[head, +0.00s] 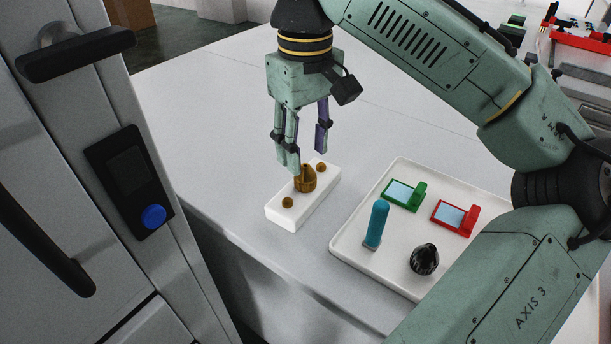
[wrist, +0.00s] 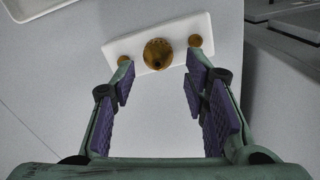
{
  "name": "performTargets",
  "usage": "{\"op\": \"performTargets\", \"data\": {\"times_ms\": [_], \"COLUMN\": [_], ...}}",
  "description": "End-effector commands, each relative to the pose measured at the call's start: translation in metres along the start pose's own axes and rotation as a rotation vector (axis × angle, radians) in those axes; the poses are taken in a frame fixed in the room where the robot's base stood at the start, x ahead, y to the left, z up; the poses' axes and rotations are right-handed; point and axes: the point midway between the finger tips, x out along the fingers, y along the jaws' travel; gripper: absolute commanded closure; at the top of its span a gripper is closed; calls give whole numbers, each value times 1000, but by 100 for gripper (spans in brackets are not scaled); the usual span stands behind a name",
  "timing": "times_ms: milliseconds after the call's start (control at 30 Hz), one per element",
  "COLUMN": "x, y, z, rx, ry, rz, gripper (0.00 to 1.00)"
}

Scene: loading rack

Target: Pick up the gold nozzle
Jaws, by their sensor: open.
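The gold nozzle (head: 305,180) stands upright at the middle of a small white block (head: 285,215). A small gold peg or knob sits on the block on either side of it. My gripper (head: 306,160) points down just above the block, with its fingers spread apart and nothing between them. In the wrist view, the nozzle (wrist: 158,54) shows from above, ahead of the open purple-padded fingers (wrist: 160,88) and roughly centred between them. The white block (wrist: 137,64) lies slightly tilted across that view.
A white tray (head: 349,247) to the right holds a teal upright piece (head: 376,224), a green piece (head: 417,192), a red piece (head: 470,218) and a black round part (head: 424,259). A grey cabinet (head: 75,200) stands at the left. The table behind the block is clear.

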Motion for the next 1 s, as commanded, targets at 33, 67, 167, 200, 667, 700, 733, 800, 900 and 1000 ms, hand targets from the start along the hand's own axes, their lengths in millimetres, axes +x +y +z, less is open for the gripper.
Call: {"op": "performTargets", "data": {"times_ms": [33,67,167,200,667,700,733,800,900,1000], "x": [3,5,18,24,53,53,53,53,53,53], "y": [0,0,1,2,3,3,3,3,3,3], "z": [0,0,-2,-2,-3,-3,-3,-3,-3,-3], "rx": [-1,-1,-3,-2,1,1,0,1,1,0], "ry": [0,-1,-1,-1,0,0,0,0,0,0], "rz": [-2,-3,-4,-4,0,0,0,0,0,0], "gripper": [59,59,59,59,59,60,62,67,74,80]}}
